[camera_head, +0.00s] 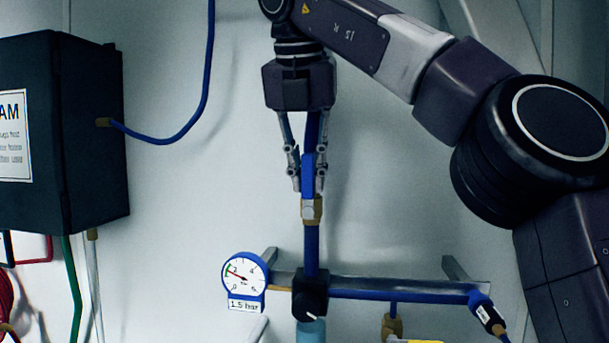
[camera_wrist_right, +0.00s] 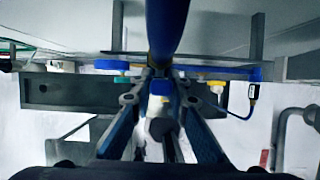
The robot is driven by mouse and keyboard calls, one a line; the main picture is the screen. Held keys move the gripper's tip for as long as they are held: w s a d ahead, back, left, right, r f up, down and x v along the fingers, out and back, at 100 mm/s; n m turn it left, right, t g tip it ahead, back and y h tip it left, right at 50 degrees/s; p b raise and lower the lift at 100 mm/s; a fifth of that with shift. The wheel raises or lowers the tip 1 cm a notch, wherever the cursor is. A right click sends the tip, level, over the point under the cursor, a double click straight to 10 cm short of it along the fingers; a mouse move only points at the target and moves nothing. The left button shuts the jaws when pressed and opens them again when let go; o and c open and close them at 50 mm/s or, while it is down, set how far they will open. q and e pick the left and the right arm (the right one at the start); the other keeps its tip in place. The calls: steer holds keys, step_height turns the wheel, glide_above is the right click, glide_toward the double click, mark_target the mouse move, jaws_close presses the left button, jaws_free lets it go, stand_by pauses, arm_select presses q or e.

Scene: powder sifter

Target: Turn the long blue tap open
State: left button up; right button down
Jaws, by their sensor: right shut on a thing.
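The long blue tap handle (camera_head: 307,168) is upright, in line with the vertical blue pipe, above its brass valve body (camera_head: 311,211). My right gripper (camera_head: 307,182) comes down from above and is shut on this handle, one finger on each side. In the right wrist view, the gripper (camera_wrist_right: 160,98) has its fingers on both sides of the small blue end of the handle (camera_wrist_right: 160,88). The fingers hide part of the handle there. My left gripper is in neither view.
A round gauge (camera_head: 243,271) marked 1.5 bar sits left of a black fitting (camera_head: 311,292) on the horizontal blue pipe (camera_head: 400,294). A dark box (camera_head: 85,130) with a blue hose (camera_head: 190,125) is at the left. The wall between is clear.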

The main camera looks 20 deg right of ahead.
steer(key=shift+a+f, duration=0.1)
stand_by(0.4)
steer(key=c, duration=1.8)
jaws_free()
steer(key=shift+w, duration=0.1)
steer(key=shift+c, duration=0.2)
steer(key=shift+r, duration=0.2)
